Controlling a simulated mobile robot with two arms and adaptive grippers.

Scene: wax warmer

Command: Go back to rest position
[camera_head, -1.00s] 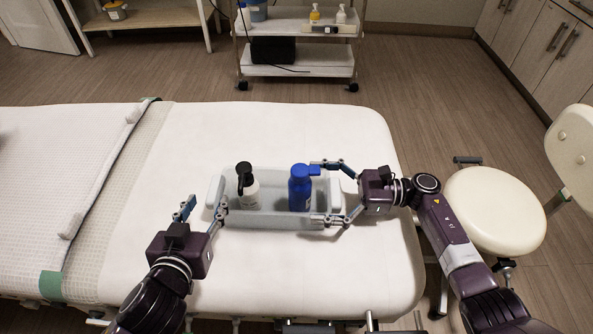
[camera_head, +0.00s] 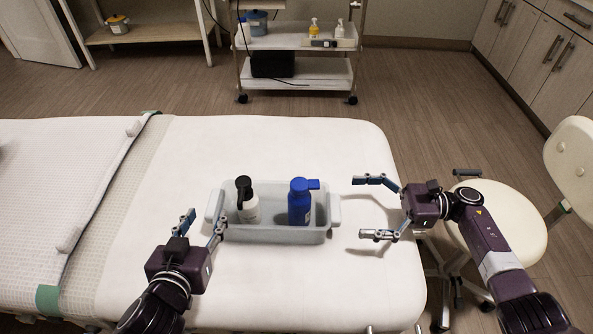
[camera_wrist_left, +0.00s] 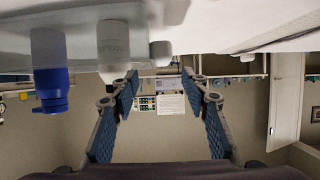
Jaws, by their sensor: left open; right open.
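A pale grey bin (camera_head: 285,236) stands on the white treatment bed. In it stand a white bottle with a black pump (camera_head: 247,203) on the left and a blue bottle (camera_head: 300,204) on the right. My left gripper (camera_head: 205,220) is open at the bin's left end, one finger close to the left handle; I cannot tell if they touch. The left wrist view shows its spread fingers (camera_wrist_left: 160,85) with nothing between them, and the blue bottle (camera_wrist_left: 48,75), upside down in that picture. My right gripper (camera_head: 367,207) is open and empty, apart from the bin's right handle.
The white bed (camera_head: 350,150) is clear around the bin. A cream stool (camera_head: 500,222) stands to the right, under my right arm. A trolley (camera_head: 296,72) with bottles stands behind the bed. A folded cover (camera_head: 60,170) lies at the left.

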